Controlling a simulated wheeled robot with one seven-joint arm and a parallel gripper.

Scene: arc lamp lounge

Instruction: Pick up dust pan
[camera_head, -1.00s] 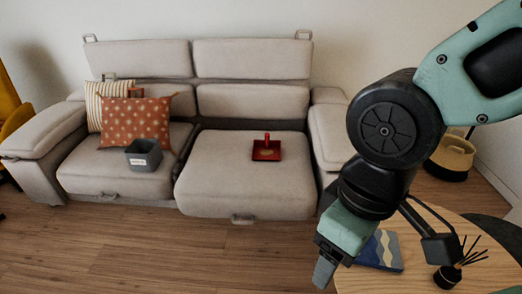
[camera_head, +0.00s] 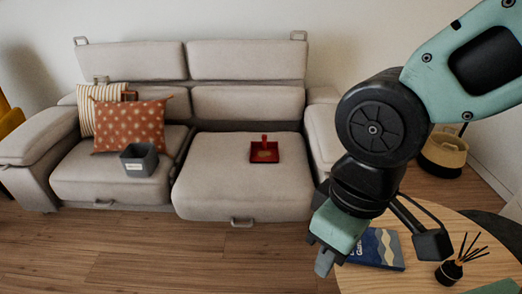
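A red dust pan (camera_head: 265,155) lies on the right seat of the grey sofa, with its handle standing up at the back. My gripper (camera_head: 325,262) hangs at the lower right, in front of the sofa and beside the round table's left edge. It is well apart from the dust pan and nearer to me. Its fingers are seen from the side and partly hidden, so I cannot tell whether they are open or shut.
The grey sofa (camera_head: 235,185) also holds a grey bin (camera_head: 139,162), an orange pillow (camera_head: 130,125) and a striped pillow (camera_head: 100,103). A wooden table (camera_head: 420,262) at right bears a book (camera_head: 378,248) and a reed diffuser (camera_head: 449,272). The wooden floor (camera_head: 170,250) before the sofa is clear.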

